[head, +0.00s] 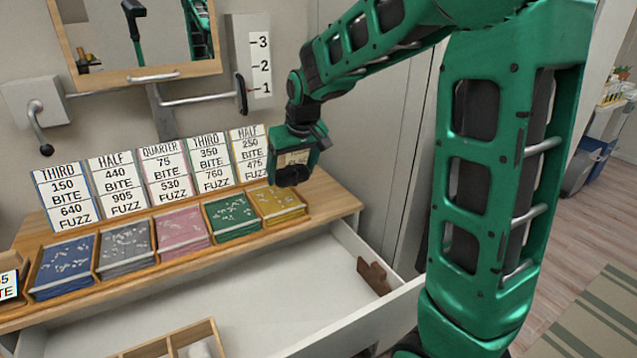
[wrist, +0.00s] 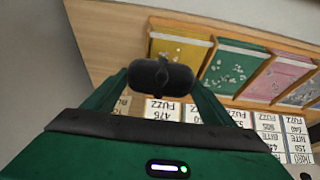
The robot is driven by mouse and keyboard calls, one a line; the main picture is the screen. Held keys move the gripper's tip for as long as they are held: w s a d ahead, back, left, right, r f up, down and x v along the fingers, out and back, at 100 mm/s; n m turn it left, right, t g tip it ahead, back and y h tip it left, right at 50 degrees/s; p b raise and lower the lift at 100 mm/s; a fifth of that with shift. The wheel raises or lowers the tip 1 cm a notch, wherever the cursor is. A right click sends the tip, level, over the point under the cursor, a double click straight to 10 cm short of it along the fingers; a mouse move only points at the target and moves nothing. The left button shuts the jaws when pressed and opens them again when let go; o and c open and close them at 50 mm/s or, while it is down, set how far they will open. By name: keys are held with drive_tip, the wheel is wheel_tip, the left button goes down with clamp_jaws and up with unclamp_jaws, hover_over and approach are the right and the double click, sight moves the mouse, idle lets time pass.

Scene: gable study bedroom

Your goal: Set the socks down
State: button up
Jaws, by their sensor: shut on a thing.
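My gripper (head: 291,178) hangs above the yellow packet at the right end of the wooden desktop. It also shows in the wrist view (wrist: 162,76), with its green fingers closed in from both sides. A small dark bundle, which fits the socks, is between the fingertips. It blends with the dark fingertip pads, so its outline and folds are hard to tell. The wrist view shows it above the wooden top, beside the yellow packet; whether it touches anything is unclear.
Blue (head: 64,265), grey (head: 125,247), pink (head: 182,230), green (head: 233,216) and yellow (head: 277,203) packets line the desktop (head: 335,203) before upright label cards. Below, a white drawer (head: 300,278) stands open, with a brown piece (head: 374,276) and a wooden divided tray (head: 150,350). Its middle is clear.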

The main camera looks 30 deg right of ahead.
drive_tip(key=shift+d, duration=0.25)
drive_tip(key=shift+s, duration=0.1)
drive_tip(key=shift+d+f, duration=0.15)
drive_tip(key=shift+d, duration=0.1)
drive_tip(key=w+d+f, duration=0.1)
drive_tip(key=d+f, duration=0.1)
drive_tip(key=d, duration=0.1)
drive_tip(key=w+d+f, duration=0.1)
drive_tip(key=d+f, duration=0.1)
drive_tip(key=d, duration=0.2)
drive_tip(key=w+d+f, duration=0.1)
drive_tip(key=d+f, duration=0.1)
drive_tip(key=d, duration=0.1)
drive_tip(key=shift+d+f, duration=0.3)
drive_tip(key=shift+f, duration=2.05)
drive_tip(key=o, duration=1.1)
drive_tip(key=shift+f, duration=0.1)
drive_tip(key=shift+c, duration=0.2)
